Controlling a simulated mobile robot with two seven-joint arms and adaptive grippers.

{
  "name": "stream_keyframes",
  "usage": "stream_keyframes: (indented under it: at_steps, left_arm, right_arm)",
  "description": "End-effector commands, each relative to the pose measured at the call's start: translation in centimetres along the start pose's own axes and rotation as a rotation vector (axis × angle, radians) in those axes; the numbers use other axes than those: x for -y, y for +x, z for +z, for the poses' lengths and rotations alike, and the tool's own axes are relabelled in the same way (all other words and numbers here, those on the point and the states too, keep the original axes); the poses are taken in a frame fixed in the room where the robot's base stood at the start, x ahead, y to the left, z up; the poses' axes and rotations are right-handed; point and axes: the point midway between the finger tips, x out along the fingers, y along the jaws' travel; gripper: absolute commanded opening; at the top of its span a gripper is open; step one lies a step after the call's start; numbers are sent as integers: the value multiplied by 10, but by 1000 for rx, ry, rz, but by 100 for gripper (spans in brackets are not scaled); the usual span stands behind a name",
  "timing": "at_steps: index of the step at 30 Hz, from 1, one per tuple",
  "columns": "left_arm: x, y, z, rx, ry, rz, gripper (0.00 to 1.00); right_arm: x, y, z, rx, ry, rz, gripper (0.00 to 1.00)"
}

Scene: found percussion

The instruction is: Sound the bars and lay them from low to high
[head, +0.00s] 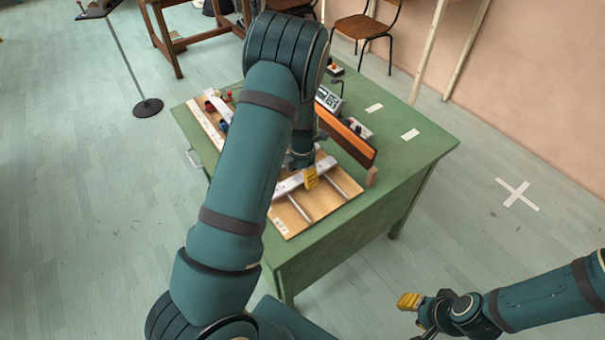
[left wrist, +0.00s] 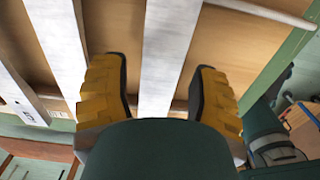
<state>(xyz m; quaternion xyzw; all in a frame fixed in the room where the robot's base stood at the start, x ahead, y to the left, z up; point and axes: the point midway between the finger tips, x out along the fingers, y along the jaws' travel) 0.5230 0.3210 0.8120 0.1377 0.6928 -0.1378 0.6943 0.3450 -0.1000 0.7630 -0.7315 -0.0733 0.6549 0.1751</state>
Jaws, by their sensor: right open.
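My left gripper (head: 306,178) is low over a wooden board (head: 322,205) at the table's near side. In the left wrist view its two yellow fingertips (left wrist: 160,92) are apart, one on each side of a silver bar (left wrist: 168,45), with visible gaps. Another silver bar (left wrist: 62,45) lies to the left, roughly parallel. In the head view a pale bar (head: 288,185) lies across the board under the gripper; its middle is partly hidden. Two thin pale rods (head: 299,208) also show on the board. My right gripper (head: 410,302) is open and empty, away from the table at lower right.
The green table (head: 412,150) has free room on its right. An upright orange and dark panel (head: 346,138) stands behind the board. A display device (head: 328,99) and small boxes are at the back. My left arm hides much of the table.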

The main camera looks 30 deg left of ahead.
Motion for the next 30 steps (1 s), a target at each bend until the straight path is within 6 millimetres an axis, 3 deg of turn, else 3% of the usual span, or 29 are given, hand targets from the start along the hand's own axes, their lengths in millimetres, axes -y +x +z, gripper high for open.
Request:
stream_keyframes:
  at_steps: [8,21,30]
  left_arm:
    - [0,-8,0,2,0,2,60]
    - [0,-90,1,4,2,2,60]
    - [0,-119,0,1,0,0,60]
  right_arm:
    - [0,0,0,0,0,0,39]
    - [0,0,0,0,0,0,39]
    - [0,0,0,0,0,0,39]
